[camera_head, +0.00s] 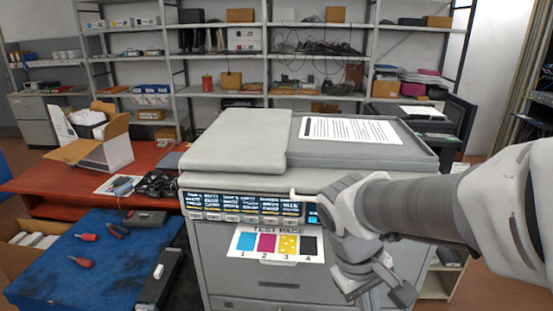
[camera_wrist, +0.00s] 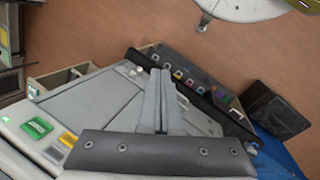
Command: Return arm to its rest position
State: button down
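My arm reaches in from the right side of the head view and is bent downward at the wrist. My gripper (camera_wrist: 157,74) hangs in front of the right part of the grey printer (camera_head: 215,270). In the wrist view its two grey fingers lie side by side with no clear gap, and I see nothing between them. In the head view the fingertips are cut off or hard to make out at the bottom edge. The arm hides part of the printer's front and its right side.
A test page (camera_head: 277,262) with coloured squares is on the printer's front, below a lit display (camera_head: 240,204). A blue mat (camera_head: 100,255) with red-handled tools and a red table (camera_head: 45,183) with an open carton (camera_head: 105,155) are at left. Shelves (camera_head: 225,93) stand behind.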

jog(key=s+a+r+m+t+y, duration=0.1)
jog(key=s+r+m+t+y, duration=0.2)
jog(key=r, duration=0.4)
jog(key=m+t, duration=0.1)
jog(key=t, duration=0.1)
jog(key=shift+s+a+r+t, duration=0.15)
jog(key=shift+s+r+t, duration=0.15)
jog(key=shift+s+r, duration=0.05)
dwell(0.4)
